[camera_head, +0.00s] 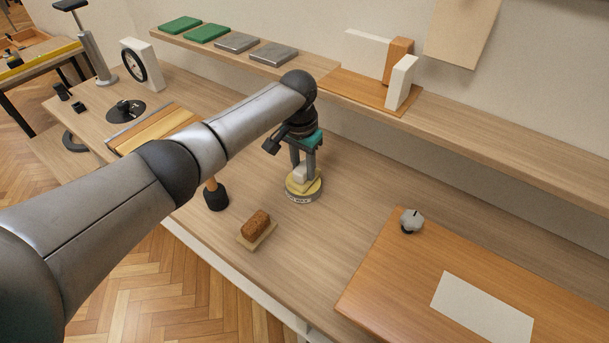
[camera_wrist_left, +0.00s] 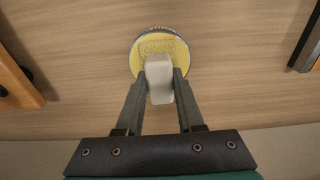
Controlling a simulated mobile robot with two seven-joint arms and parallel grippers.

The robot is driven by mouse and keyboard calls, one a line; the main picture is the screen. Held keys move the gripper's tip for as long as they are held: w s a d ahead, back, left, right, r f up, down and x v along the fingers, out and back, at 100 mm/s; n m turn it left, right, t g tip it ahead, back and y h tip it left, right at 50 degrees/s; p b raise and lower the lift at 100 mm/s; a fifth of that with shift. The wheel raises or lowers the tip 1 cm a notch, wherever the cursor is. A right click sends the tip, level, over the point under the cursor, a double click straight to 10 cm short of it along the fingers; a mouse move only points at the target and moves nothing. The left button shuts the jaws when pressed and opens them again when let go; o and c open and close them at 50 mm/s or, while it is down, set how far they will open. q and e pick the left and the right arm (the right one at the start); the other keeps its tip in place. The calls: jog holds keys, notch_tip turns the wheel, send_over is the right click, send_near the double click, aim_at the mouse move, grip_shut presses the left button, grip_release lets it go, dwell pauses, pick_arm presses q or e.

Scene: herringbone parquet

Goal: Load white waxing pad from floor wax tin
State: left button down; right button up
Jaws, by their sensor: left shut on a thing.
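The white waxing pad (camera_wrist_left: 159,80) is a small pale block between the fingers of my left gripper (camera_wrist_left: 160,76). My left gripper, which also shows in the head view (camera_head: 303,172), is shut on the pad. The floor wax tin (camera_head: 304,194) is a round, low tin with yellow wax and a lettered side, standing on the bench. The pad is right over the tin in both views; I cannot tell whether it touches the wax. The tin also shows in the left wrist view (camera_wrist_left: 155,42), its lower part hidden by the pad and fingers. My right gripper is not in view.
A brown brush (camera_head: 256,225) and a dark-based, wooden-handled tool (camera_head: 216,197) stand near the bench's front edge. A wooden board (camera_head: 388,295) with a white sheet (camera_head: 482,306) and a grey knob (camera_head: 411,221) lies at right. A raised shelf (camera_head: 480,138) runs behind the tin.

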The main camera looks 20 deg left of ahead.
pick_arm(q)
jog(key=shift+f, duration=0.1)
dwell(0.4)
jog(key=shift+s, duration=0.1)
dwell(0.7)
notch_tip(320, 180, up, 5)
jog(key=p, duration=0.6)
jog(key=shift+f, duration=0.15)
notch_tip(320, 180, up, 2)
jog(key=p, duration=0.2)
jog(key=shift+r+p, duration=0.25)
jog(key=shift+p, duration=0.15)
jog(key=shift+f, duration=0.1)
